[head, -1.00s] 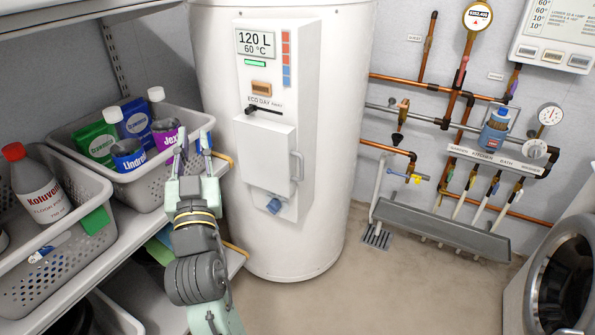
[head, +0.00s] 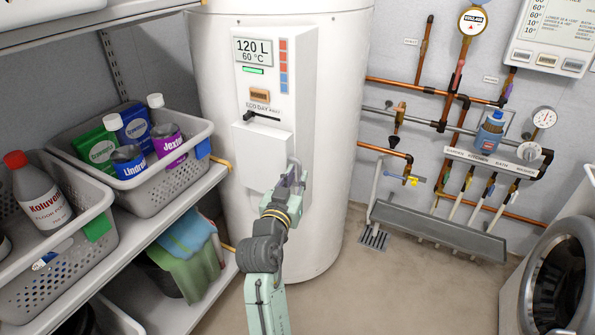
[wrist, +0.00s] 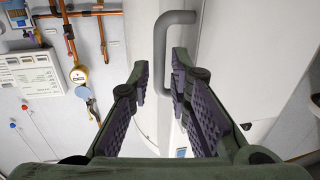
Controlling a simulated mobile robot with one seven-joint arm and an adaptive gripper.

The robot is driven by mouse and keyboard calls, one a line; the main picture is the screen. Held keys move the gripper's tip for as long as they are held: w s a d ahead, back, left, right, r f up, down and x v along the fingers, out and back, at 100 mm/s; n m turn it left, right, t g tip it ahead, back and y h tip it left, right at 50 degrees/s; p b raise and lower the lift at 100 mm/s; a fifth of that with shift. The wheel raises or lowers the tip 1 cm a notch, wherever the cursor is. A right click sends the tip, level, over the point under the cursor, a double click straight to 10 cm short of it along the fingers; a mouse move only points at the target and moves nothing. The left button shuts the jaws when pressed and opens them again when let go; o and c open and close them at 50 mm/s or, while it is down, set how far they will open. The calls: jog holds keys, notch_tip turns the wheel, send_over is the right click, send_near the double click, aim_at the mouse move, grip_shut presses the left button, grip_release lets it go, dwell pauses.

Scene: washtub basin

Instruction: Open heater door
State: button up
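The heater (head: 340,120) is a tall white cylinder with a control panel on its front. Its small white door (head: 260,157) sits low on the panel and looks closed. The grey bar handle (head: 303,168) is at the door's right edge and is partly hidden by my gripper (head: 293,175) in the head view. In the wrist view the handle (wrist: 163,45) shows between and just past the two fingertips of my gripper (wrist: 160,78). The fingers are apart, with gaps to the bar; I cannot tell whether either touches it. The gripper is open and empty.
A shelf at left holds grey baskets (head: 175,185) with bottles and bags, and cloths (head: 188,245) lie below. Copper pipes (head: 430,90) and a grey trough (head: 440,230) are on the wall at right. A washing machine (head: 550,270) stands front right. Floor between is clear.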

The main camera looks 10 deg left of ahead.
jog(key=shift+w+d, duration=0.1)
jog(key=shift+w, duration=0.65)
jog(key=shift+c, duration=0.4)
grip_shut()
